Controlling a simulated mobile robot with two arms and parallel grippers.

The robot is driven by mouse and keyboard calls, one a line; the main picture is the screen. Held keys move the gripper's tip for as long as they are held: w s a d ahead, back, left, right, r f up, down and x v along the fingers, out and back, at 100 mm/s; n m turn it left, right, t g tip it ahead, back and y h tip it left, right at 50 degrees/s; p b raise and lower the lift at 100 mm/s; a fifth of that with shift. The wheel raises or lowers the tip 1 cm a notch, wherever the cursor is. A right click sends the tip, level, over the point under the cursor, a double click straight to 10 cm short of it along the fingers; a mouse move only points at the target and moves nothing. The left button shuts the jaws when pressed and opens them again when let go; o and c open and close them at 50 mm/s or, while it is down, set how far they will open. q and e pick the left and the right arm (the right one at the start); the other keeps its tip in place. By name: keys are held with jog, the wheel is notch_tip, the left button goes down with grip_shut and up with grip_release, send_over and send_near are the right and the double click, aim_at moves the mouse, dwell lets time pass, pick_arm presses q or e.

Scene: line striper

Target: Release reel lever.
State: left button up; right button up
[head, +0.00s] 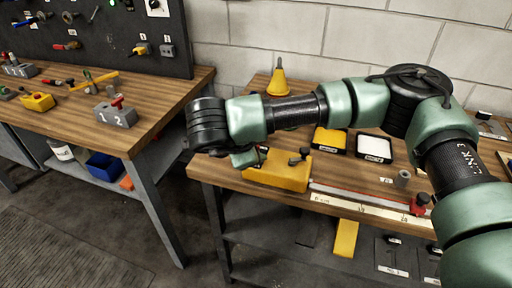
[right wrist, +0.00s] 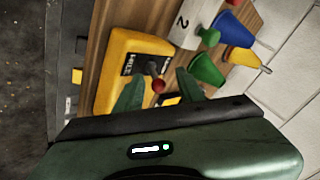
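The yellow reel body (head: 278,174) sits at the left front of the right bench. A dark knob stands on its right part. In the right wrist view the yellow reel (right wrist: 122,55) has a black label and a dark lever with a red ball end (right wrist: 158,86). My right gripper (head: 250,157) is at the reel's left end. In the right wrist view the right gripper (right wrist: 160,92) has its green fingers apart, with the red ball end between them in the picture. I cannot tell whether either finger touches it. My left gripper is not in view.
A yellow cone (head: 278,80) stands behind my right arm. Yellow and white pads (head: 374,148), a long ruler strip (head: 350,203) and a red-knobbed part (head: 420,202) lie to the right. A gap separates this bench from the left bench (head: 80,118). Colored cones (right wrist: 205,68) stand beyond the reel.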

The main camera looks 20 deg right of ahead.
jog(key=shift+s+f, duration=0.1)
jog(key=b+v, duration=0.1)
jog(key=v, duration=0.6)
jog(key=shift+s+a+r, duration=0.2)
jog(key=shift+r, duration=0.1)
dwell(0.3)
